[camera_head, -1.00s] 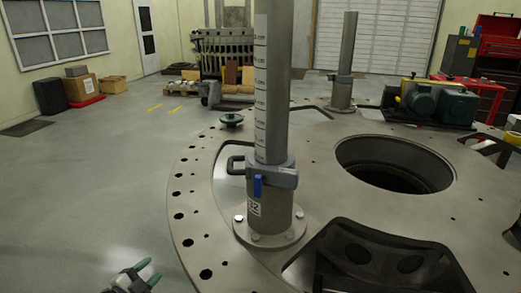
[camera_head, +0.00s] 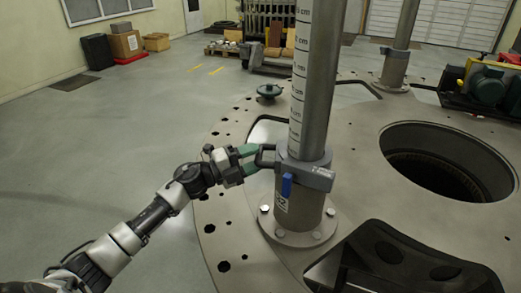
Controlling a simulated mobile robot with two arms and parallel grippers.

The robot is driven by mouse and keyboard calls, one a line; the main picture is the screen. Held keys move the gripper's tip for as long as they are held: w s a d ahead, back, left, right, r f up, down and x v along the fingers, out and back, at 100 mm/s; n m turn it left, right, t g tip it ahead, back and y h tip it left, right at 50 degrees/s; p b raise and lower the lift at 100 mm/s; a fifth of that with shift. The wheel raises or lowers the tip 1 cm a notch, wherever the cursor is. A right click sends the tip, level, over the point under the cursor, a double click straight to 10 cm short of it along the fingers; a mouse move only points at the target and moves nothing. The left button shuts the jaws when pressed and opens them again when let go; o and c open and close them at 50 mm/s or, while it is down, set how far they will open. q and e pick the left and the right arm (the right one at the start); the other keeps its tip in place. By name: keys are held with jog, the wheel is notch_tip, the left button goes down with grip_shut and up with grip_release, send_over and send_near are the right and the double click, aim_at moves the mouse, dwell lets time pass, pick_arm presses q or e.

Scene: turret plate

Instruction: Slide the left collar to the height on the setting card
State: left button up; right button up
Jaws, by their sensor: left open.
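The near post (camera_head: 315,85) stands upright with a printed cm scale on its left side. A grey collar (camera_head: 309,172) sits low around it, on top of the flanged base (camera_head: 298,215). The collar has a dark loop handle (camera_head: 263,157) on its left and a blue lever (camera_head: 286,185) in front. My left gripper (camera_head: 250,160) is open, its green fingers at the loop handle, one above and one below it. I cannot tell whether they touch it. The setting card is not clearly seen. My right gripper is out of view.
A round opening (camera_head: 446,162) lies in the turret plate (camera_head: 362,140) to the right of the post. A second post (camera_head: 400,45) with a collar stands behind. A green machine (camera_head: 488,88) sits at the right. Boxes (camera_head: 127,45) stand by the far wall.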

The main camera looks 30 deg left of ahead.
pick_arm(q)
jog(key=shift+x, duration=1)
grip_shut()
